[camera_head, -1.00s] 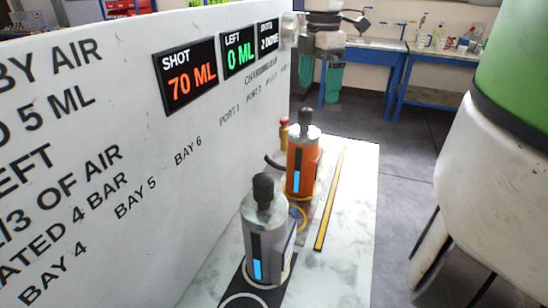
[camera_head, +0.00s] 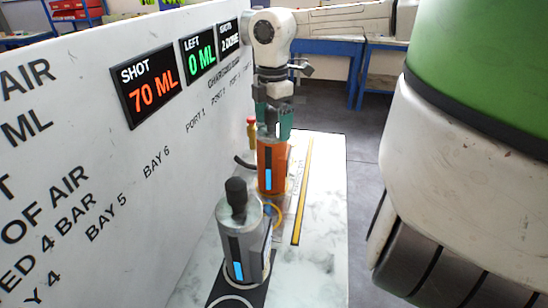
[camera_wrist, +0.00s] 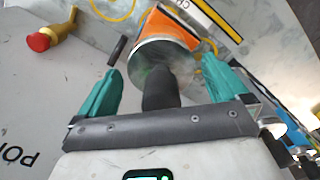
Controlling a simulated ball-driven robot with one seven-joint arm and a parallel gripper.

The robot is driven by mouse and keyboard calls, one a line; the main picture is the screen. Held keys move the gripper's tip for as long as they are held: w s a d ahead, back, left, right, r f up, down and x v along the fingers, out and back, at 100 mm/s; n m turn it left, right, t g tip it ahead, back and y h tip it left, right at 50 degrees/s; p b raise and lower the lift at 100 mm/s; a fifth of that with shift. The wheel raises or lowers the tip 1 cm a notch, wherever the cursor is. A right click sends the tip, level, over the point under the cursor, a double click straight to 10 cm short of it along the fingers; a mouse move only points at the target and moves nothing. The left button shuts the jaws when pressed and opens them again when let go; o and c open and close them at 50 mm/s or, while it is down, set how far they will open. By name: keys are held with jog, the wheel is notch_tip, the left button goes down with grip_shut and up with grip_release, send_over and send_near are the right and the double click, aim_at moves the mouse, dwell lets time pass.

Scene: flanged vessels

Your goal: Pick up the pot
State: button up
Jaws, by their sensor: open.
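Two flanged vessels, either of which could be the pot, stand upright on the pale bench. The orange vessel (camera_head: 272,165) has a metal top, a black knob and a blue level strip. The grey vessel (camera_head: 243,243) stands nearer on a black mat, with a black knob on top. My gripper (camera_head: 273,126) is open above the orange vessel, its teal fingers pointing down on either side of the knob. In the wrist view, the orange vessel (camera_wrist: 187,35) lies ahead of my open gripper (camera_wrist: 160,68), its black knob (camera_wrist: 159,90) between the fingers with gaps both sides.
A white lettered panel (camera_head: 130,180) with displays runs along the bench's left side. A brass valve with a red knob (camera_head: 251,125) stands left of the orange vessel. A yellow hose (camera_head: 276,216) lies between the vessels. The bench is clear along its right edge.

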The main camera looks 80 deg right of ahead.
jog(key=shift+f, duration=0.35)
jog(key=shift+c, duration=0.3)
jog(key=shift+r, duration=0.1)
grip_shut()
dwell(0.4)
